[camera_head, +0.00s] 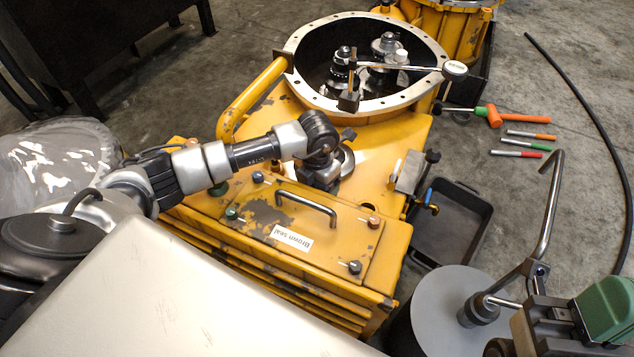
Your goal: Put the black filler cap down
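My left arm reaches in from the left over the yellow transmission housing (392,150). Its wrist points down, and my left gripper (322,178) is low over the housing's top, just behind the cover plate. The wrist hides most of the fingers, so I cannot tell whether they are open or shut. I cannot clearly make out the black filler cap; it may be hidden under the wrist. A round metal part (344,160) shows just right of the gripper. My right gripper is not in view.
A cover plate (335,243) with a curved handle lies in front of the gripper. The open bell housing (420,104) with gears is behind. A grey cylinder (440,310) stands front right.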

